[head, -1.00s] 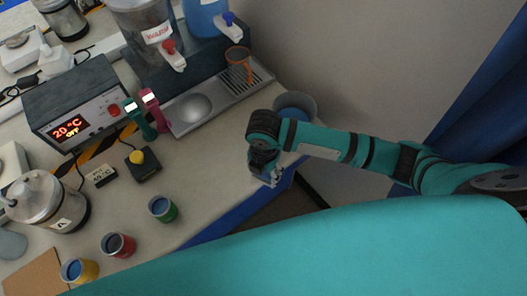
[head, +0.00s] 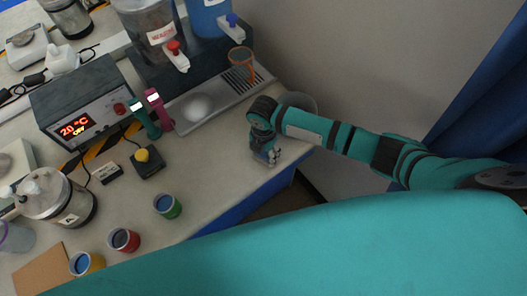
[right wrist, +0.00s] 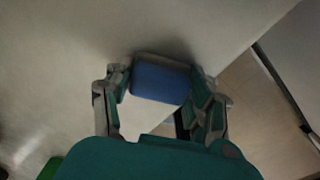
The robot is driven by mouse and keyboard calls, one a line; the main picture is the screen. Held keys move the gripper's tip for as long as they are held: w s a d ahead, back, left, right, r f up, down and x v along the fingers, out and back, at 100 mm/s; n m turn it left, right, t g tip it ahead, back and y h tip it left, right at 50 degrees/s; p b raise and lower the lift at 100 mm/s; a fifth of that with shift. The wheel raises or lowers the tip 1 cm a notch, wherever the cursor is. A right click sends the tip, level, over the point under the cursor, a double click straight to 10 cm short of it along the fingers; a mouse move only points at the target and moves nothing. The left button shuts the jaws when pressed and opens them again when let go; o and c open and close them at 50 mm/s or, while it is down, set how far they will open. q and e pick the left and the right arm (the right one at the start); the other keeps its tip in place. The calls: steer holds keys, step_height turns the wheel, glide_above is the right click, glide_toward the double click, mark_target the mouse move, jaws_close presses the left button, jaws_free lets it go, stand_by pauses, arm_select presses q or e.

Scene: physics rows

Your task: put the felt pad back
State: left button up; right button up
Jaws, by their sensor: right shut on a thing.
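My right gripper (head: 271,157) is over the right end of the bench, close to its front edge. In the right wrist view its two fingers (right wrist: 160,88) are shut on a blue pad with a dark grey back (right wrist: 160,82), which looks like the felt pad. The pad sits crosswise between the fingertips. In the head view the pad is mostly hidden by the gripper, and I cannot tell whether it touches the bench top (head: 225,190). My left gripper is not in view.
A grey drip tray (head: 198,107) with a white dome lies left of the gripper. A round bin (head: 303,103) stands behind my wrist. The bench between gripper and green cup is clear.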

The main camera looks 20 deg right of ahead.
steer(key=shift+f, duration=0.15)
steer(key=o, duration=1.2)
steer(key=shift+r, duration=0.3)
step_height(320, 180, up, 12)
steer(key=b, duration=0.1)
steer(key=shift+f, duration=0.15)
